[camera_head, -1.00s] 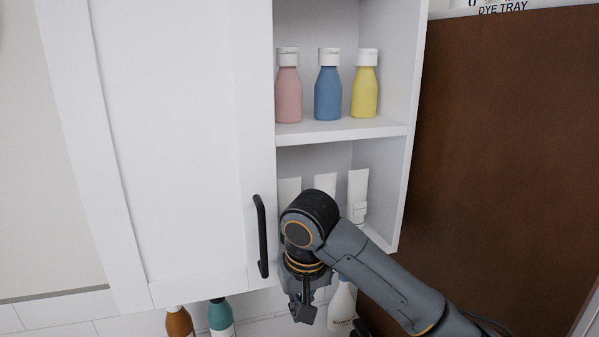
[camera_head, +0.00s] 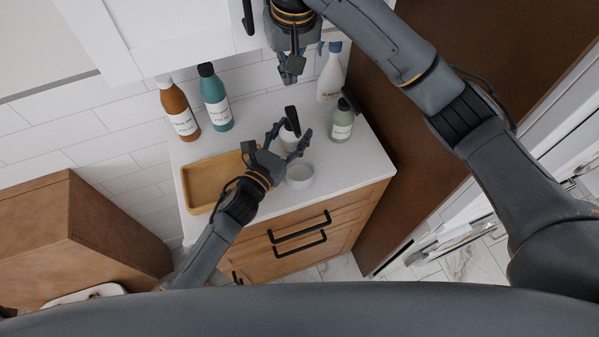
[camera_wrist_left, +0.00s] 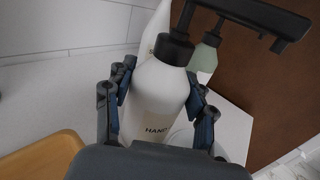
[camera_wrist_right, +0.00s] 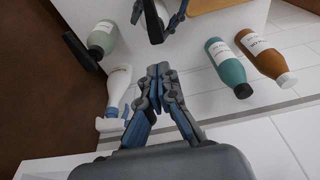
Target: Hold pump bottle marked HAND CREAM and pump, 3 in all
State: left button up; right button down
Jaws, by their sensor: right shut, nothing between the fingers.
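A white pump bottle with a black pump (camera_head: 291,117) stands on the counter; its label reads HAND in the left wrist view (camera_wrist_left: 155,105), the rest hidden. My left gripper (camera_head: 293,133) is open, with its fingers on either side of this bottle; I cannot tell if they touch it. The pump head sticks up above the fingers. A pale green bottle with a black top (camera_head: 342,126) stands to its right, also in the right wrist view (camera_wrist_right: 102,40). My right gripper (camera_head: 289,75) is shut and empty, above the back of the counter.
A white spray bottle (camera_head: 329,80) stands behind. A brown bottle (camera_head: 180,112) and a teal bottle (camera_head: 216,100) stand at the back left. A wooden tray (camera_head: 197,193) and a small white cup (camera_head: 300,176) are near the left arm. The cabinet (camera_head: 165,25) hangs above.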

pick_arm(q)
jog(key=o, duration=0.5)
jog(key=shift+c, duration=0.2)
jog(key=v, duration=1.2)
jog(key=shift+s+f, duration=0.1)
